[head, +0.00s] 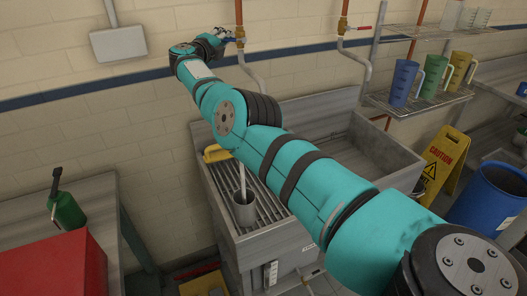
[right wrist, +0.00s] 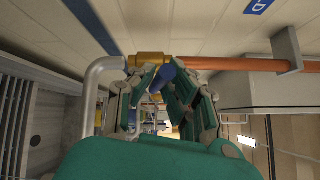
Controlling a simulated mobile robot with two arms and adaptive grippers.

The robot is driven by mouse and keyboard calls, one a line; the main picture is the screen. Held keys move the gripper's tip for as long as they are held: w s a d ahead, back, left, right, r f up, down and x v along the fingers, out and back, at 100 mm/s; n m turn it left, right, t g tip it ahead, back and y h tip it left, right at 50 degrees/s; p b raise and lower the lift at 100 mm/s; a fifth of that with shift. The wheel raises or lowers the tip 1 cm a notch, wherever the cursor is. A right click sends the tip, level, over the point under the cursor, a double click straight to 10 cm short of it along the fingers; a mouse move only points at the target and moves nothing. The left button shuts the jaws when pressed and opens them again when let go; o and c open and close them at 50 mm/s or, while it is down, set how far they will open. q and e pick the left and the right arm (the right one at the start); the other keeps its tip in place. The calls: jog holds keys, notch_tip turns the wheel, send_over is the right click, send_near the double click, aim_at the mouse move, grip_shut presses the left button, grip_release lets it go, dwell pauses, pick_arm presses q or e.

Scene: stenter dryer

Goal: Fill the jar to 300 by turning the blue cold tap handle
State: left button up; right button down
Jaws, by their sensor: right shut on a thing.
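My right gripper (head: 222,40) is at the cold tap on the wall, at the end of my teal arm. It is shut on the blue cold tap handle (right wrist: 163,77), which sits at the brass valve (right wrist: 148,59) between the fingers in the right wrist view. In the head view the handle (head: 229,40) shows just beside the fingers. The jar (head: 244,213), a grey cylinder, stands upright on the ribbed left part of the sink. A pale vertical stream, seemingly water, runs into its top. Its level and marks are not readable. My left gripper is not in view.
The metal sink (head: 340,158) lies below my arm. A red tap handle (head: 363,28) is on the pipe to the right. Blue, green and yellow jugs stand on a wire shelf (head: 420,108). A caution sign (head: 444,160) and blue barrel (head: 490,198) are at right; a red box (head: 55,268) is at left.

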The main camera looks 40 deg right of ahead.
jog(key=shift+r+m+y+p, duration=0.3)
jog(key=shift+r+y+p, duration=0.1)
jog(key=shift+r+p, duration=0.05)
jog(key=shift+g, duration=0.3)
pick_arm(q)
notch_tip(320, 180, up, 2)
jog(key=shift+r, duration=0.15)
pick_arm(e)
jog(key=shift+d+f+m+y, duration=0.1)
jog(key=shift+f+m+y, duration=0.05)
jog(key=shift+m+y, duration=0.15)
